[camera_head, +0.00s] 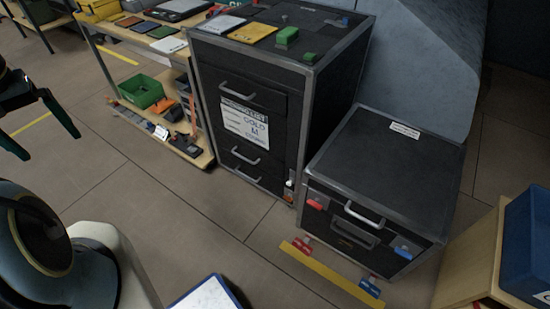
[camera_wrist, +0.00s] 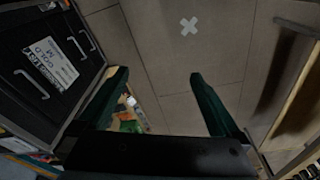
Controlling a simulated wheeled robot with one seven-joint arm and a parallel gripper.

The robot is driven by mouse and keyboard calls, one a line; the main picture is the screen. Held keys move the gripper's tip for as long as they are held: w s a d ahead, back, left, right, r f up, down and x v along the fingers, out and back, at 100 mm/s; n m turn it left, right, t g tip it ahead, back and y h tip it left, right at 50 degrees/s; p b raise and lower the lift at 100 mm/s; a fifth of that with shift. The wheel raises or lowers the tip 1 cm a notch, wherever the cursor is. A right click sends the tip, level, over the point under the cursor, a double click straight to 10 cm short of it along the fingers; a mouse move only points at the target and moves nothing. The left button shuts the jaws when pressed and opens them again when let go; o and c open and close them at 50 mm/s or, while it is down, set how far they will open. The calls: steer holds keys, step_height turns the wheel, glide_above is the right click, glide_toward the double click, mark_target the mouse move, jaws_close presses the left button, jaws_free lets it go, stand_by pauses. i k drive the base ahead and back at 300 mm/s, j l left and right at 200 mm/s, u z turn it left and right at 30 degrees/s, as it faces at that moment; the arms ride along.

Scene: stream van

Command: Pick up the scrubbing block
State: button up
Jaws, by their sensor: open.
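No thing in view is clearly marked as the scrubbing block. A green block (camera_head: 287,36) lies on top of the tall black cabinet (camera_head: 340,60) and is the likeliest match; I cannot tell for sure. A small green piece (camera_head: 309,57) lies near it at the front edge. My gripper (camera_head: 50,145) hangs at the left of the head view, well apart from the cabinet. In the wrist view my gripper (camera_wrist: 158,76) is open, with its dark green fingers spread over the floor and nothing between them. The green block does not clearly show there.
A yellow pad (camera_head: 252,33) and a white pad (camera_head: 222,24) lie beside the green block. A lower black cabinet (camera_head: 395,165) stands to the right. A shelf (camera_head: 160,128) with a green bin (camera_head: 141,92) stands left. A yellow bar (camera_head: 330,273) lies in front; floor is otherwise mostly open.

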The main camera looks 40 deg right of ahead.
mark_target(287, 38)
steer(key=z, duration=1.2)
